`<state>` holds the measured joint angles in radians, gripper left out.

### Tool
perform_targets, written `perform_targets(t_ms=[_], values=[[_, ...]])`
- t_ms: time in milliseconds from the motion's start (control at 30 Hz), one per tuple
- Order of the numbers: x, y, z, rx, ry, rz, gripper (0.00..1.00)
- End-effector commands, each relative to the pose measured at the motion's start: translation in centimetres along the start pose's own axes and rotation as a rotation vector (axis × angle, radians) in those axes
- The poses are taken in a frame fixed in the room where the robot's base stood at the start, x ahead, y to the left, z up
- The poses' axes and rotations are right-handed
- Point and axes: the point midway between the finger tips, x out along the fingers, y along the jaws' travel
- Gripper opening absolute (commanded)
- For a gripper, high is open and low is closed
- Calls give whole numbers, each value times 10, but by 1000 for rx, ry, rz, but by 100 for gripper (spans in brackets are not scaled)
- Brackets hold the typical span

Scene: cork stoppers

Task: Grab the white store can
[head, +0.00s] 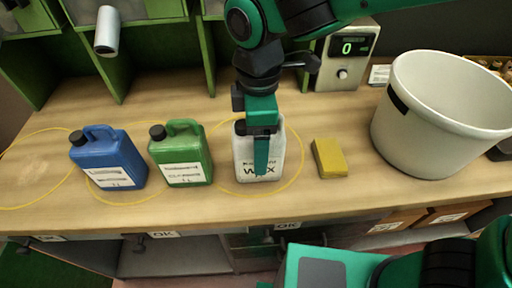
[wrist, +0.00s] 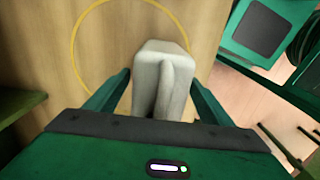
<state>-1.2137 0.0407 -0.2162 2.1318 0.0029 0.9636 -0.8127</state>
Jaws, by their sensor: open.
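The white store can (head: 244,162), labelled WAX, stands upright on the wooden bench inside a yellow ring. My gripper (head: 262,172) is over it in the head view, with a green finger in front of the can and hiding part of its label. In the wrist view the white can (wrist: 158,68) lies between the two green fingers of my gripper (wrist: 161,82). The fingers are apart, one on each side of the can, with a visible gap. The can's lower end in that view is hidden by the gripper body.
A green can (head: 182,160) and a blue can (head: 112,163) stand to the left on the bench (head: 60,120). A yellow sponge-like block (head: 329,158) and a large white bucket (head: 432,125) are to the right. A digital scale-like box (head: 345,60) stands behind.

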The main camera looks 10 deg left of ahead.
Motion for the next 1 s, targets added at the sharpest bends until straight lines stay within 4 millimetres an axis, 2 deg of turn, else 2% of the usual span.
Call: perform_targets(t_ms=[133, 400, 467, 700, 733, 1000], values=[[14, 0, 0, 0, -1, -1, 75], [17, 0, 0, 1, 0, 0, 75], [17, 0, 0, 1, 0, 0, 63], [17, 0, 0, 0, 0, 1, 6], [16, 0, 0, 0, 0, 1, 0], [14, 1, 0, 0, 3, 2, 0]])
